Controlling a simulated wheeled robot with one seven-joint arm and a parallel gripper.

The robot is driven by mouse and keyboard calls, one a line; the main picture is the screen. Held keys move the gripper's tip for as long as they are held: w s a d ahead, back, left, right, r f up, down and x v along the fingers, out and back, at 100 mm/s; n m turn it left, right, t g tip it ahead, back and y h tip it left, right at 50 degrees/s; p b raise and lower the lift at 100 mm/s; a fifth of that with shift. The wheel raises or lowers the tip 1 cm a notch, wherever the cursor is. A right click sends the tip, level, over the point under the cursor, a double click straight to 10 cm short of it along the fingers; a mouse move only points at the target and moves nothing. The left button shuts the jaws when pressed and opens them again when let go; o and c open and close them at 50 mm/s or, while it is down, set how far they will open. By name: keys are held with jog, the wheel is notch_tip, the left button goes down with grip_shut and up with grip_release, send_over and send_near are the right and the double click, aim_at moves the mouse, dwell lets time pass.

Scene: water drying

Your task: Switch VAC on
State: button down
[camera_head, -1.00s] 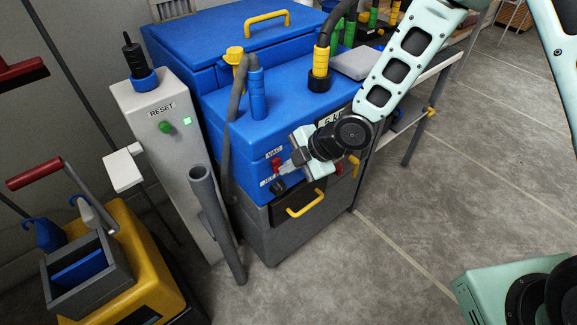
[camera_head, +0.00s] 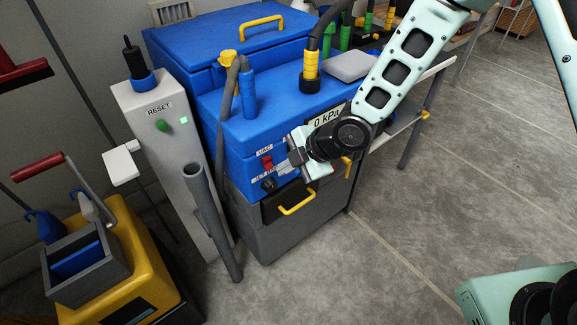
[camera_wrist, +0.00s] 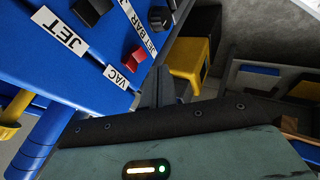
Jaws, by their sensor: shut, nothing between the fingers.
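The VAC label (camera_head: 265,151) is on the front of a blue machine (camera_head: 240,132), above a red switch (camera_head: 267,162). The label (camera_wrist: 117,76) and the red switch (camera_wrist: 137,56) also show in the wrist view. A display (camera_head: 327,119) on the machine reads 0 kPa, partly behind my arm. My gripper (camera_head: 284,166) is shut and empty, with its tips just right of the red switch. In the wrist view its fingers (camera_wrist: 165,86) are beside the switch; contact cannot be told. The exact switch position is too small to tell.
A dark knob (camera_head: 268,184) with a JET BAR label sits below the red switch. A black switch (camera_wrist: 92,10) is by the JET label. A yellow drawer handle (camera_head: 297,202) sticks out below. A grey post (camera_head: 158,160) with a green RESET button stands left.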

jog(key=p+v, duration=0.2)
jog(key=v, duration=0.8)
jog(key=shift+w+a+r, duration=0.25)
jog(key=shift+w+r, duration=0.05)
jog(key=shift+w, duration=0.15)
jog(key=d+f+n+y+b, duration=0.5)
jog(key=f+n+y+b, duration=0.3)
jog(key=b, duration=1.1)
jog(key=shift+s+d+f+y, duration=0.3)
jog(key=shift+f+y, duration=0.1)
jog(key=shift+f, duration=0.4)
jog(key=shift+a, duration=0.1)
